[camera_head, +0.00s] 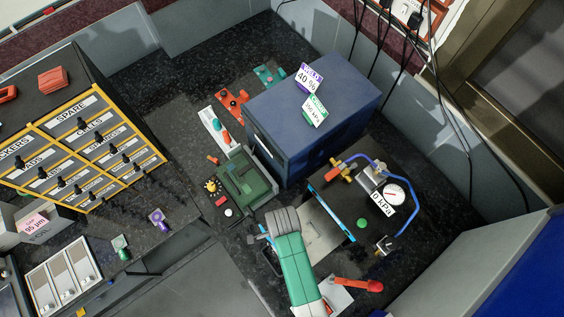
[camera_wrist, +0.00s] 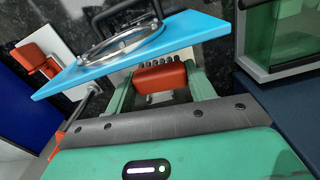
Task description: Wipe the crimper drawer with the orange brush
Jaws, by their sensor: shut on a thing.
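In the wrist view, my gripper (camera_wrist: 160,75) has its two green fingers shut on the orange brush (camera_wrist: 165,78). Pale bristles show along the brush's far side. In the head view, my green and grey arm end hangs over the bench beside a pale grey plate (camera_head: 318,236), and it hides the fingers and the held brush. I cannot clearly tell which part is the crimper drawer. A green machine (camera_head: 243,183) with small knobs stands left of the large blue box. Whether the bristles touch anything is not clear.
A light-blue panel (camera_wrist: 140,50) with a round metal ring stands close ahead of my fingers. The blue box (camera_head: 310,115) is behind, with a gauge (camera_head: 394,194) and blue hose to its right. An orange-red tool (camera_head: 357,284) lies near my arm. Labelled drawers (camera_head: 85,140) stand left.

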